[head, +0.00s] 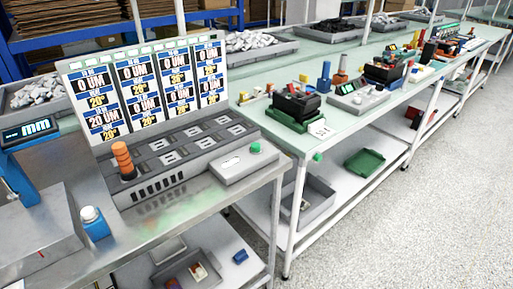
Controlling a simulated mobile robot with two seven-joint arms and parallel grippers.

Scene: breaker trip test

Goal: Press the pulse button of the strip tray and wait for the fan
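A long dark grey strip tray (165,180) with rows of slots lies on the metal bench at the left. A light grey box (232,167) sits at its right front end, with a green round button (255,148) on top. No label on the button can be read, so I cannot tell for certain that it is the pulse button. A ribbed orange cylinder (122,158) stands upright at the tray's left end. A panel of blue, white and yellow cards (150,88) rises behind the tray. I cannot make out a fan. Neither of my grippers is in view.
A blue gauge (28,135) with an "mm" display and a small blue block with a white round top (92,222) stand left of the tray. A green bench (345,125) with several devices runs to the back right. The floor (430,200) at right is clear.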

